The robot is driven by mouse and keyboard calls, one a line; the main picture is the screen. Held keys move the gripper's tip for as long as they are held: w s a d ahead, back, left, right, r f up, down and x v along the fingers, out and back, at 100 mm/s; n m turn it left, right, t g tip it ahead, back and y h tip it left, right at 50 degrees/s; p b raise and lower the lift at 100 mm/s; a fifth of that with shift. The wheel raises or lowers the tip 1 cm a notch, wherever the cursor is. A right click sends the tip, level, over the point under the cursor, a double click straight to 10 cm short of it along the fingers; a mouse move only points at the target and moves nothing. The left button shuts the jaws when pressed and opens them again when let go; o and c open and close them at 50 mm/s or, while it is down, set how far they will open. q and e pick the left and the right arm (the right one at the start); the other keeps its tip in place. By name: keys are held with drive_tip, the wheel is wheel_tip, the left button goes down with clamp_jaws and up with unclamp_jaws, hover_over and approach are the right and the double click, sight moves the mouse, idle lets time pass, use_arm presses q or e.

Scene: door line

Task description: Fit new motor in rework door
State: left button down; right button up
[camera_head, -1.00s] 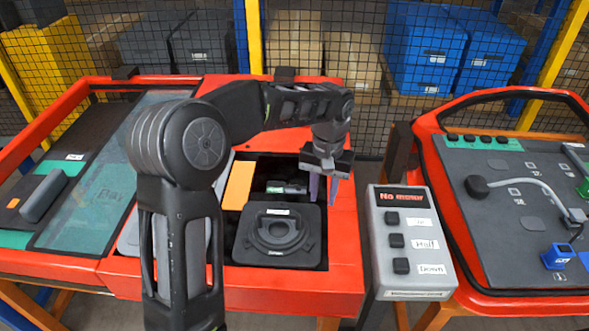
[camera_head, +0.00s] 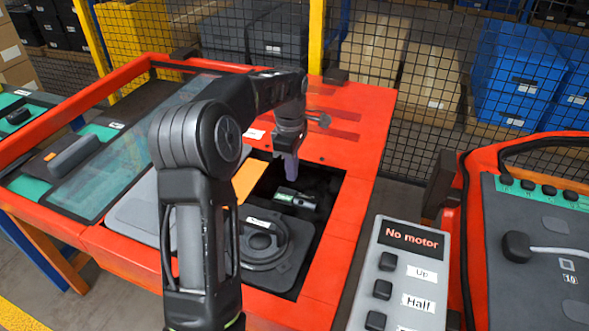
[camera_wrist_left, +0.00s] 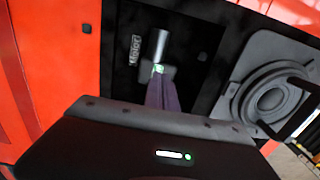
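My left gripper (camera_head: 292,178) points down over the open cavity (camera_head: 328,185) of the red door. Its purple fingers look close together. In the left wrist view the fingertips (camera_wrist_left: 159,80) reach a small silver-and-dark motor-like part (camera_wrist_left: 160,48) beside a label reading "Motor". In the head view that part (camera_head: 297,198), with a green patch, lies low in the cavity just under the fingers. I cannot tell whether the fingers hold it. My right gripper is not in view.
A round speaker unit (camera_head: 262,240) sits in the cavity's near part. A grey button box (camera_head: 408,262) reads "No motor". Another red door (camera_head: 480,215) stands right, mesh fence behind.

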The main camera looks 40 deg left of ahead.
sight(294, 201)
use_arm(q)
drive_tip(key=shift+w+d, duration=0.1)
drive_tip(key=shift+w, duration=0.05)
wheel_tip(294, 201, down, 8)
drive_tip(key=b, duration=0.5)
drive_tip(key=shift+d+r+b, duration=0.1)
drive_tip(key=shift+r+b, duration=0.15)
drive_tip(key=shift+b, duration=0.05)
drive_tip(key=shift+f, duration=0.3)
drive_tip(key=shift+f, duration=0.25)
idle(1.6)
wheel_tip(294, 201, up, 7)
drive_tip(key=p, duration=0.5)
drive_tip(key=shift+r+p, duration=0.1)
drive_tip(key=shift+p, duration=0.25)
